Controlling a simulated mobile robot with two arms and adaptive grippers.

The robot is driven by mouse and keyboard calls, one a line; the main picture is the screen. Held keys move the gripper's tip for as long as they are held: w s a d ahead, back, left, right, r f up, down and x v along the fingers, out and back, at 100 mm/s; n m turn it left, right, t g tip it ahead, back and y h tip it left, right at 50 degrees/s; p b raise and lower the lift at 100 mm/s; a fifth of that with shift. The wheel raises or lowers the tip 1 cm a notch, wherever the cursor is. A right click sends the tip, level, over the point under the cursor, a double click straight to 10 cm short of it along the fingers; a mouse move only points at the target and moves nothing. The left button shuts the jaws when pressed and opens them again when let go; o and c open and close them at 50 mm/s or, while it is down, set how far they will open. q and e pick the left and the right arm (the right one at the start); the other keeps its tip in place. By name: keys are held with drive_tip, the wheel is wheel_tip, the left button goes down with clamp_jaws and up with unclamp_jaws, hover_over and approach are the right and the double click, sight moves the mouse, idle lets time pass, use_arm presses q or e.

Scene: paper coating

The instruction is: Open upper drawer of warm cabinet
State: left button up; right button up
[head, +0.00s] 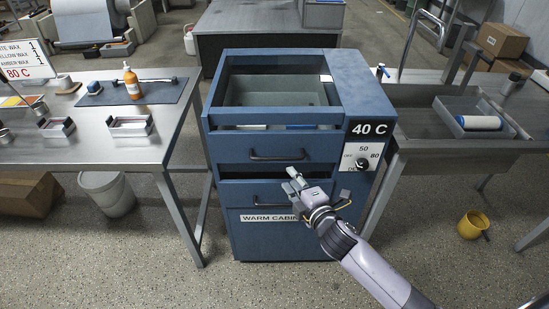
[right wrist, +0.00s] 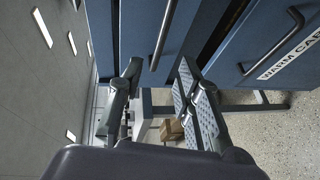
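The blue warm cabinet (head: 285,238) stands in the middle of the head view. Its upper drawer (head: 235,148) has a dark bar handle (head: 278,156). A dark gap separates it from the lower drawer (head: 240,190), which has its own handle (head: 272,204). My right gripper (head: 291,179) is in front of the cabinet, just below and right of the upper handle. In the right wrist view the gripper (right wrist: 159,72) is open and empty, and the upper handle (right wrist: 166,32) shows between its fingers. I cannot tell whether they touch it. My left gripper is out of view.
A steel table (head: 150,150) with small trays and a bottle (head: 132,84) stands left. Another bench (head: 470,150) with a grey tray (head: 450,106) stands right. A yellow bucket (head: 472,224) is on the floor. The floor before the cabinet is clear.

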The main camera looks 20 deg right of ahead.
sight(275, 158)
drive_tip(key=x, duration=1.2)
drive_tip(key=shift+w, duration=0.25)
drive_tip(key=shift+c, duration=0.6)
clamp_jaws()
